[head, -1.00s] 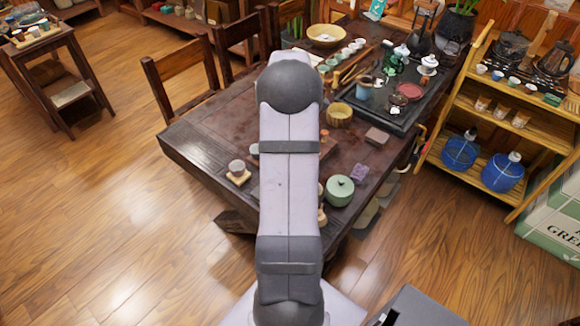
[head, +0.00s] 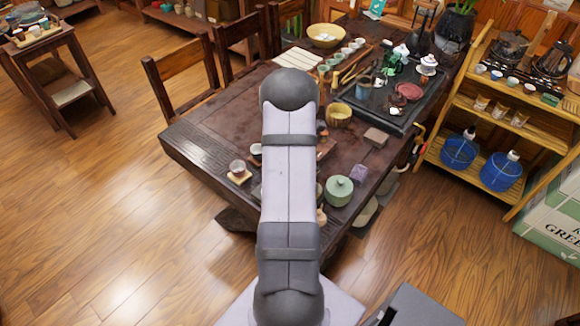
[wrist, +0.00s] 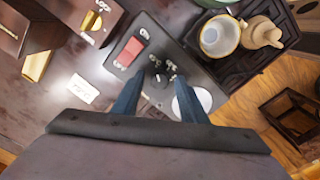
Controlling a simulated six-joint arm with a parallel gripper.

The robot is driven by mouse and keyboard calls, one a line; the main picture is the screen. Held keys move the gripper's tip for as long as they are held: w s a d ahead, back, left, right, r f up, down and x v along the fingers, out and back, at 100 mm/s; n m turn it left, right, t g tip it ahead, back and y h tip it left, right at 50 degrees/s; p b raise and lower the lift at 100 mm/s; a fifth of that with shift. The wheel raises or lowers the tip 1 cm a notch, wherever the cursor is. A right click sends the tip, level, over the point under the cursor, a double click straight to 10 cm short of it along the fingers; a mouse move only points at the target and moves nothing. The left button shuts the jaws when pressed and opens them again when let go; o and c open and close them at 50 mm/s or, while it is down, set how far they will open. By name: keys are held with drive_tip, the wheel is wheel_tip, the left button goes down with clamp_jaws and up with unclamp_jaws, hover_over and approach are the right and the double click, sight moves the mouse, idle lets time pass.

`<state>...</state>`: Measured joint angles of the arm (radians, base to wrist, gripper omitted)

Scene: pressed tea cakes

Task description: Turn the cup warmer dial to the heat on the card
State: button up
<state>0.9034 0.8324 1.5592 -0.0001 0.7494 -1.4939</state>
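The cup warmer (wrist: 205,67) is a dark slab in the middle of the wrist view. It carries a red block-like switch (wrist: 130,52), a small dark dial (wrist: 160,81) with pale marks around it, and a pale round plate (wrist: 183,106). The marks are too small to read. A small white card (wrist: 83,88) lies left of the warmer; its writing is unreadable. My gripper (wrist: 160,84) is open, its two blue fingers apart on either side of the dial in this view. I cannot tell whether they touch it. In the head view my arm hides the gripper and dial.
A dark tray with a cup (wrist: 220,36) and a small pot (wrist: 262,33) sits at the wrist view's upper right. A brown wooden box (wrist: 32,25) stands upper left. In the head view, a green lidded jar (head: 339,191) stands right of my arm.

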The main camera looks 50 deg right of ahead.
clamp_jaws()
drive_tip(key=shift+m, duration=0.4)
drive_tip(key=m, duration=1)
drive_tip(key=shift+m, duration=0.3)
drive_tip(key=m, duration=1.2)
drive_tip(key=shift+b, duration=0.3)
drive_tip(key=shift+m, duration=0.4)
